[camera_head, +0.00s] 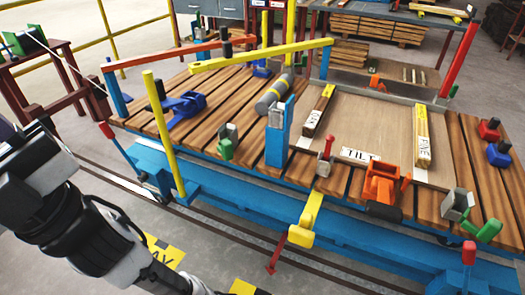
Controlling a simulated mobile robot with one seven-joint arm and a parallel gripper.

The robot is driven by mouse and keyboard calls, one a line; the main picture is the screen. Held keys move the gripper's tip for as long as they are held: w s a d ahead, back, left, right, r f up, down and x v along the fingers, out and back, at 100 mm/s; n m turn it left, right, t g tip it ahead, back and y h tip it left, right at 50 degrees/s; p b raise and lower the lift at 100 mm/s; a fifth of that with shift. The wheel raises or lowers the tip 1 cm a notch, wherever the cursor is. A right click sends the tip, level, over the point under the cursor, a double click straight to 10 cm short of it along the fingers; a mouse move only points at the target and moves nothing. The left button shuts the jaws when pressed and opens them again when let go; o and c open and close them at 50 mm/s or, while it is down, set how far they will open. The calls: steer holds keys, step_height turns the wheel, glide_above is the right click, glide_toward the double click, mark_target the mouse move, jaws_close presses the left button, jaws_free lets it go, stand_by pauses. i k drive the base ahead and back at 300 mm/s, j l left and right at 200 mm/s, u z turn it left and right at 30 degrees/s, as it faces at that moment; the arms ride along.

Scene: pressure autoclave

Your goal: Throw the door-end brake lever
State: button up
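Two red-handled levers stand at the near side of the blue trolley (235,185). One red-handled lever (106,130) is at its left end and leans up to the left, its stem running down toward the wheel. The other red-handled lever (468,253) is at the right end and looks upright, its lower part near the picture edge. I cannot tell which is at the door end. My arm shows at lower left, apart from both levers. My gripper's fingers cannot be made out.
A yellow post (163,135) rises near the left lever. A yellow bracket (303,225) juts from the near side. Rails run along the floor.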

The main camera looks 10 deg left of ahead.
mark_target(468, 248)
steer(key=z, duration=1.3)
steer(key=k+j+z, duration=0.1)
steer(key=k+z, duration=0.25)
steer(key=i+l, duration=0.1)
steer(key=i, duration=0.35)
